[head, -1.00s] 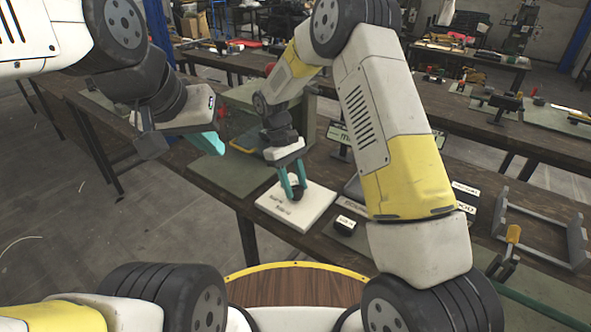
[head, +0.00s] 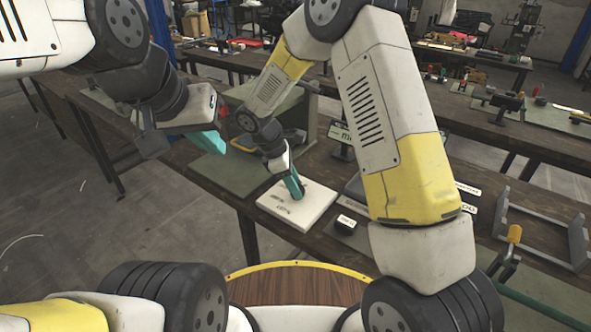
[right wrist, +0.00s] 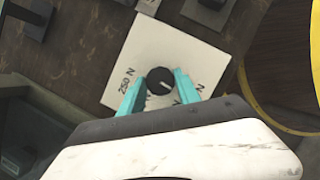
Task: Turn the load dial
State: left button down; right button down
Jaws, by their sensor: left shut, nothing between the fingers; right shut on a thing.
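The load dial is a round black knob (right wrist: 160,80) with a light pointer line, on a white plate (head: 280,212) on the bench. The plate also shows in the right wrist view (right wrist: 150,40), with "250 N" printed left of the knob and other lettering partly hidden by a finger. My right gripper (right wrist: 160,84) has its teal fingers on either side of the knob, shut on it; in the head view the right gripper (head: 297,190) hides most of the knob. My left gripper (head: 208,142) is shut and empty, in the air at the left, away from the plate.
A small black block with a white label (head: 346,224) sits right of the plate. A grey metal frame (head: 545,228) and an orange-handled part (head: 514,234) are further right. A green box-like housing (head: 285,120) stands behind my right gripper.

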jog(key=shift+n, duration=0.6)
jog(key=shift+t, duration=0.3)
jog(key=c, duration=0.9)
grip_release()
jog(key=shift+o, duration=0.2)
jog(key=v, duration=0.7)
jog(key=shift+r, duration=0.4)
jog(key=shift+a, duration=0.15)
